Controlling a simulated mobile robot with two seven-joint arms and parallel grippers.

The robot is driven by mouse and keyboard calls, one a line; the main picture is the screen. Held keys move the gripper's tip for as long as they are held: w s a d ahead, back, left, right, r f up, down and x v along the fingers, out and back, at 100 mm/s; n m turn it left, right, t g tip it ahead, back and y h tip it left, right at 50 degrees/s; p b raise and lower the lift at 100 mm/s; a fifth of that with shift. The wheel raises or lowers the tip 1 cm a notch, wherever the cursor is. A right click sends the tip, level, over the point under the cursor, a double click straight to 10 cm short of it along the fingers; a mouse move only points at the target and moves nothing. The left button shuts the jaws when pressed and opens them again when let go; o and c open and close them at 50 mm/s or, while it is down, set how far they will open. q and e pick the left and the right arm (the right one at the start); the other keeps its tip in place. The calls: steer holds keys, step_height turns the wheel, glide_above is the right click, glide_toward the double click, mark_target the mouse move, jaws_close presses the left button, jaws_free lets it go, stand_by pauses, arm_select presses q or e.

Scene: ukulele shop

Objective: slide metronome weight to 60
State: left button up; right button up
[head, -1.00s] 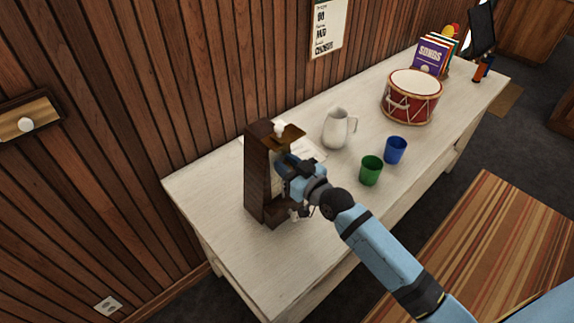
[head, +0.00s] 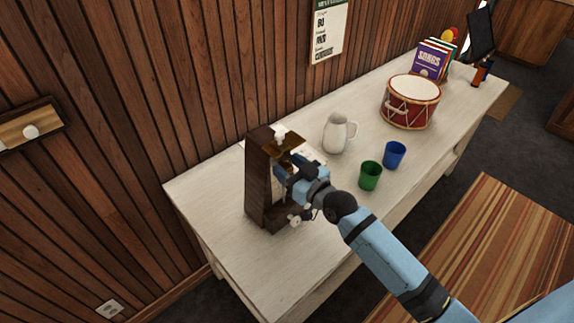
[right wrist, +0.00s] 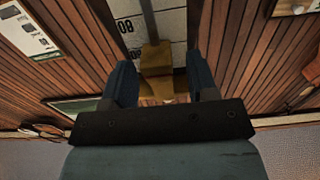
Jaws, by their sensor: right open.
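The dark wooden metronome (head: 256,187) stands upright on the left part of the pale table, with a pale scale on its front. A brass-coloured piece (head: 286,147), which looks like the weight, shows near its top. My right gripper (head: 281,171) is at the metronome's front, just below that piece. In the right wrist view, the open right gripper (right wrist: 163,82) has a finger on each side of the brass weight (right wrist: 156,58), with gaps visible. A grey rod (right wrist: 149,18) runs from the weight over the scale (right wrist: 172,25), where upside-down digits show. My left gripper is not in view.
On the table (head: 240,272), a white pitcher (head: 335,134), green cup (head: 370,176), blue cup (head: 394,155) and red drum (head: 409,102) stand to the right. Books (head: 431,60) are farther back. The wood-panelled wall (head: 110,130) is behind. The table's front left is clear.

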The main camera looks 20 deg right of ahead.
steer(key=b+v, duration=0.2)
steer(key=v, duration=1.1)
steer(key=s+a+f+g+h+p, duration=0.1)
steer(key=s+a+f+g+p, duration=0.1)
steer(key=s+f, duration=0.4)
steer(key=s+a+f+m+g+h+p, duration=0.1)
steer(key=s+a+f+g+p, duration=0.1)
steer(key=s+a+f+g, duration=0.2)
step_height(320, 180, down, 8)
steer(key=s, duration=0.3)
steer(key=shift+a+r+h, duration=0.2)
steer(key=shift+a+h, duration=0.1)
stand_by(2.2)
